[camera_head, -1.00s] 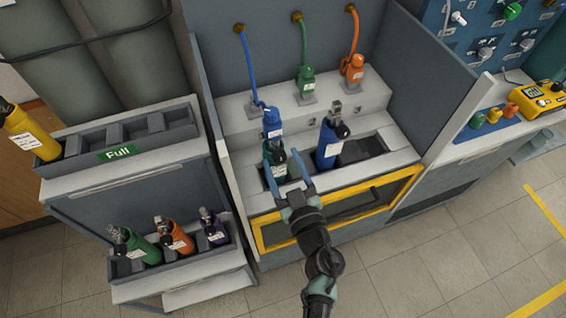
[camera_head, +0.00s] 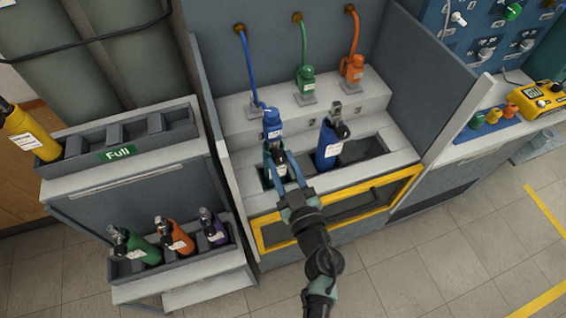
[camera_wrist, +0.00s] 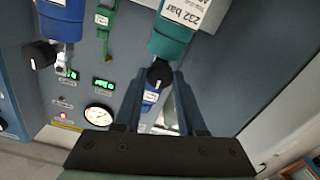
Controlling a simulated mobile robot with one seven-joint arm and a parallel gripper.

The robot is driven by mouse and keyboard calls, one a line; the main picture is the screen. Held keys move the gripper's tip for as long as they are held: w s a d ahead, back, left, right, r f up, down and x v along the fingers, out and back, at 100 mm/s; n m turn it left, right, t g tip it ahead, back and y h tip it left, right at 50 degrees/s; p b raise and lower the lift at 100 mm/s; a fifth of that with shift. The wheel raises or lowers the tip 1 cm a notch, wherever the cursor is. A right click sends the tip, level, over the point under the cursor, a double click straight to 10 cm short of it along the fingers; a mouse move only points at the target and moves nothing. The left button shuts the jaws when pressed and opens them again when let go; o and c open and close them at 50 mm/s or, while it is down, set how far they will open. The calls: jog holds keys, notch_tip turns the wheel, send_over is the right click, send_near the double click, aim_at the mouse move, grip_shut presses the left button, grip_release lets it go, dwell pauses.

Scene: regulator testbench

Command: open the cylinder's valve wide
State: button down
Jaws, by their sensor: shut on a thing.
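A dark teal cylinder (camera_head: 268,169) stands in the left slot of the bench, with a blue connector (camera_head: 272,122) at its top. The wrist view shows part of the teal cylinder (camera_wrist: 170,40) with a white label reading "232 bar". Its black valve knob (camera_wrist: 159,73) lies between the fingertips of my gripper (camera_wrist: 158,80). In the head view my gripper (camera_head: 282,164) reaches the cylinder from the front, and its fingers hide part of the knob. The gripper is shut on the knob. How far the valve is turned cannot be told.
A blue cylinder (camera_head: 328,152) stands close on the right, its own black knob (camera_wrist: 40,55) showing in the wrist view. Green (camera_head: 305,78) and orange (camera_head: 353,68) connectors sit behind. A yellow-framed front (camera_head: 262,236) and side walls bound the bench. A round gauge (camera_wrist: 99,114) shows in the wrist view.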

jog(key=n, duration=0.6)
jog(key=n+b, duration=0.1)
jog(key=n, duration=0.4)
jog(key=shift+f+n, duration=0.1)
jog(key=shift+n, duration=0.3)
jog(key=n+b, duration=0.1)
jog(key=n, duration=0.5)
jog(key=shift+b, duration=0.4)
jog(key=n+b, duration=0.1)
jog(key=n, duration=0.4)
jog(key=shift+n+b, duration=0.3)
jog(key=shift+b, duration=0.1)
jog(key=shift+c, duration=2.4)
grip_release()
jog(key=shift+s, duration=0.1)
jog(key=b+v, duration=0.1)
jog(key=v, duration=1.1)
jog(key=shift+s+b, duration=0.3)
jog(key=shift+s, duration=0.1)
jog(key=shift+d, duration=0.15)
